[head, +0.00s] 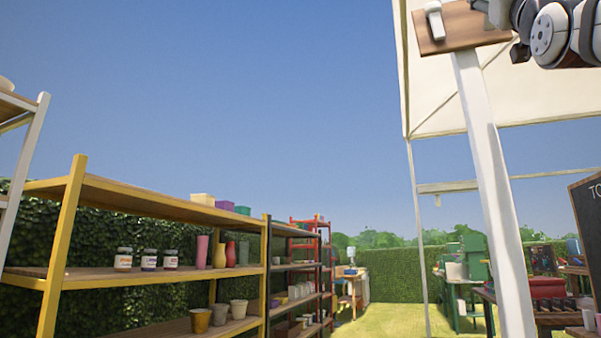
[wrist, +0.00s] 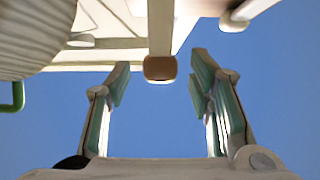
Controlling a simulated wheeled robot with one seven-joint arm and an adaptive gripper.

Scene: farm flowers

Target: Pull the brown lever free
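A brown block-like end (wrist: 160,68), which looks like the brown lever, shows in the wrist view at the tip of a pale bar. My gripper (wrist: 161,80) is open, with one finger on each side of this brown end and a gap to both. Whether the brown end lies fully between the fingertips in depth, I cannot tell. In the head view my gripper (head: 486,8) is partly cut off at the top right, beside a brown wooden board (head: 462,36) on a white post. A white fitting (head: 436,22) sits on the board. The lever is not clearly visible there.
The white post (head: 492,170) and a pale canopy (head: 440,90) stand close on the right. A yellow shelf (head: 75,215) with jars and pots stands at the left. A ribbed pale object (wrist: 35,35) and a green hook (wrist: 15,100) are at left in the wrist view.

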